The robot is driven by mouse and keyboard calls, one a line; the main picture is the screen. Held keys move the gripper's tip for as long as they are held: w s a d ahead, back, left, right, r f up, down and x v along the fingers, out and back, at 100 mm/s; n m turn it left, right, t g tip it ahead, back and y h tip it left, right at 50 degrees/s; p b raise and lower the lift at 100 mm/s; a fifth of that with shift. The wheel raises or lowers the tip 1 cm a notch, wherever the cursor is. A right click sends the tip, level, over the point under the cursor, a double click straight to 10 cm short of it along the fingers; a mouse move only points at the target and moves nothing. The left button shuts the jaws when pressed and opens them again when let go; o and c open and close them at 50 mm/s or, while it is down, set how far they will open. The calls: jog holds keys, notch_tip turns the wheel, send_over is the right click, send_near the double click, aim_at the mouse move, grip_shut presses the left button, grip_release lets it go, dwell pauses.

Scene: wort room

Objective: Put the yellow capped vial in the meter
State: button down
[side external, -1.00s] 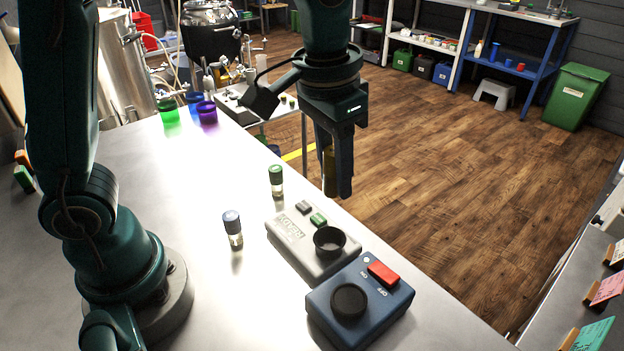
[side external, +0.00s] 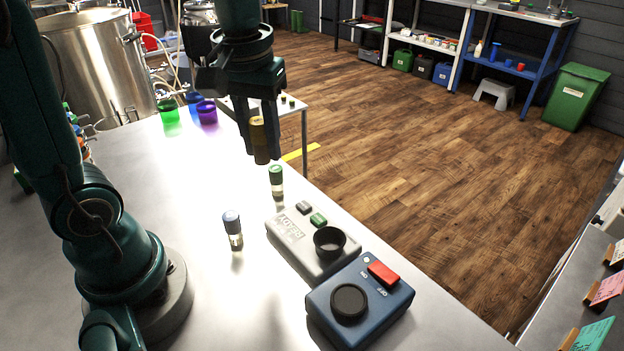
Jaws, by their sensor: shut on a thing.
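My gripper (side external: 262,140) is shut on the yellow capped vial (side external: 259,138). It holds the vial upright in the air, behind the green capped vial in the picture. The cap looks dull yellow in shade and the body is dark. The grey meter (side external: 290,243), with a display, two buttons and a dark round well (side external: 329,241), lies on the bench to the lower right of my gripper. The well looks empty, though its bottom is dark.
A green capped vial (side external: 276,180) and a blue capped vial (side external: 233,228) stand on the steel bench (side external: 200,290). A blue device (side external: 360,300) with a red switch sits beside the meter. Green, blue and purple cups (side external: 206,113) stand at the bench's far end.

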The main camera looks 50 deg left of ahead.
jog(key=s+a+f+n+g, duration=0.15)
jog(key=s+f+n, duration=0.25)
jog(key=s+n, duration=0.8)
jog(key=n, duration=0.2)
send_over(231, 309)
jog(key=shift+y, duration=0.3)
jog(key=f, duration=0.7)
jog(key=shift+d, duration=0.2)
jog(key=shift+f, duration=1.95)
jog(key=shift+f, duration=0.1)
jog(key=c, duration=0.6)
grip_release()
